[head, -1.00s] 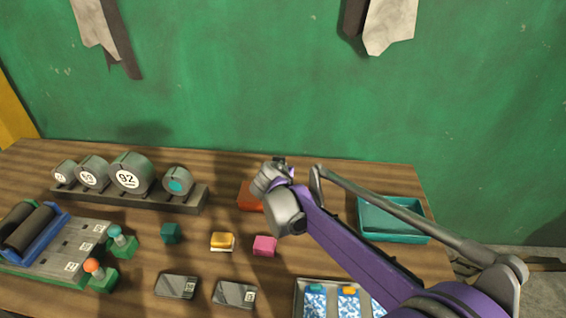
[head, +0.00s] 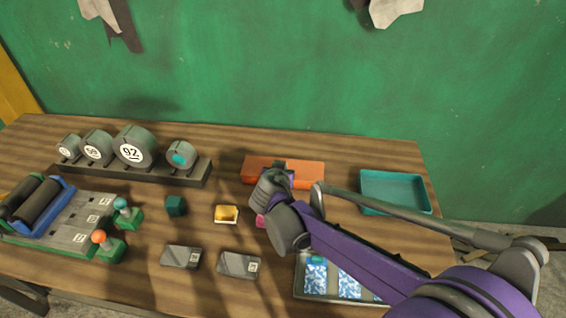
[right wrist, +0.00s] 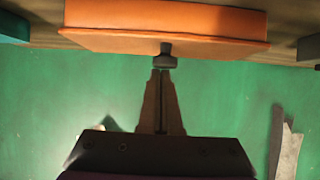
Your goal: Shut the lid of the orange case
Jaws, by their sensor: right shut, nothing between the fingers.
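The orange case (head: 308,172) lies near the back of the table, and my right gripper and wrist hide part of its middle. It fills the top of the right wrist view (right wrist: 165,18), with a thin lip along its edge and a small dark knob (right wrist: 166,56) at the middle of that lip. I cannot tell how far the lid is open. My right gripper (right wrist: 164,74) is shut and empty, its fingertips close to the knob; I cannot tell whether they touch. My left gripper is not in view.
A yellow block (head: 227,214) and dark cube (head: 176,205) sit in front. A green wall (head: 300,70) stands behind.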

